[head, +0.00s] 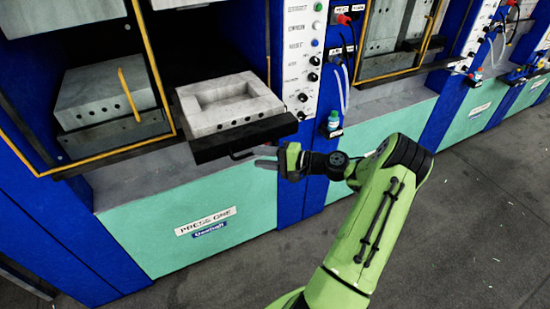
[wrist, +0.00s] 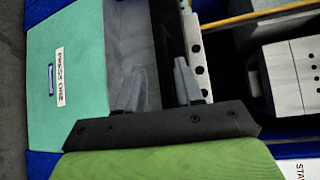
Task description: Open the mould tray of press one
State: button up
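The mould tray (head: 245,137) of press one is a dark slab that sticks out of the press front. A pale grey mould block (head: 228,100) with a square hollow sits on it. A thin dark handle (head: 241,155) shows at the tray's front edge. My gripper (head: 264,163) is beside the handle, just in front of and below the tray. In the wrist view my gripper (wrist: 160,72) has its two fingers apart, with the tray's dark edge (wrist: 172,40) beyond them. I cannot make out the handle between the fingers there.
A white control panel (head: 300,60) with buttons and knobs is right of the tray. A yellow-framed guard (head: 155,75) stands open at the left. A small bottle (head: 333,120) sits on a bracket at the right. The teal front panel (head: 190,225) reads PRESS ONE. The floor in front is clear.

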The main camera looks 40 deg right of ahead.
jog(key=v, duration=1.5)
jog(key=shift+b, duration=0.4)
jog(key=shift+d, duration=0.15)
